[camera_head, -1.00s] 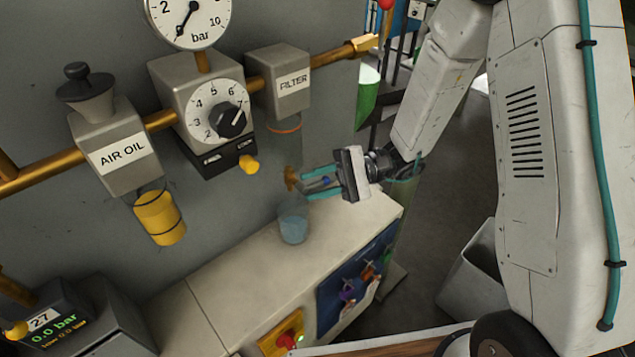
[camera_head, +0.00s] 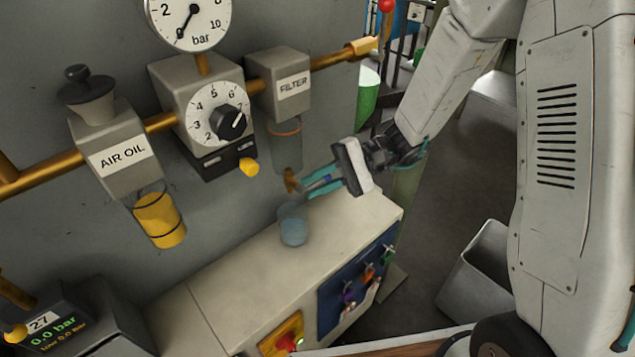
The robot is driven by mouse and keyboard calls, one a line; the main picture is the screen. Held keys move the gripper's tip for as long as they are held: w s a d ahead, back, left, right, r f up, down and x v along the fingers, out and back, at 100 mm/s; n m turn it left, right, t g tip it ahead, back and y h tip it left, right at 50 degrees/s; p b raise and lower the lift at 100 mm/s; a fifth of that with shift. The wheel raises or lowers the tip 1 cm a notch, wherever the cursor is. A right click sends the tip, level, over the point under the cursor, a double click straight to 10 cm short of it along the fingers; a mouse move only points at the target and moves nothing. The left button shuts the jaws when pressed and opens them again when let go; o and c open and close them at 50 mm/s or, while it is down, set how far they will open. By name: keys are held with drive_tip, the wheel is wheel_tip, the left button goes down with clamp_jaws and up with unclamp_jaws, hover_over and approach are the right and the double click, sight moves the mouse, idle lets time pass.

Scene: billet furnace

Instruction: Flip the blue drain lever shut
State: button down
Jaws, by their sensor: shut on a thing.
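The blue drain lever (camera_head: 318,183) shows as a small strip of blue beside the brass drain valve (camera_head: 291,181). The valve hangs under the clear bowl (camera_head: 287,152) of the filter (camera_head: 280,84). My gripper (camera_head: 318,186) reaches in from the right with its teal fingers on either side of the lever, shut on it. The fingers cover much of the lever, so its exact angle is hard to tell. A clear cup (camera_head: 293,231) with bluish liquid stands on the bench below the valve.
The pale bench (camera_head: 230,275) lies below my gripper. The regulator (camera_head: 205,110) with its black knob and yellow tab is left of the filter, and the yellow-bowled oiler (camera_head: 160,222) further left. A brass pipe (camera_head: 330,57) runs behind them.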

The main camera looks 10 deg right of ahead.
sight(329, 177)
drive_tip(key=c, duration=1.5)
unclamp_jaws()
drive_tip(key=shift+c, duration=0.2)
drive_tip(key=v, duration=0.8)
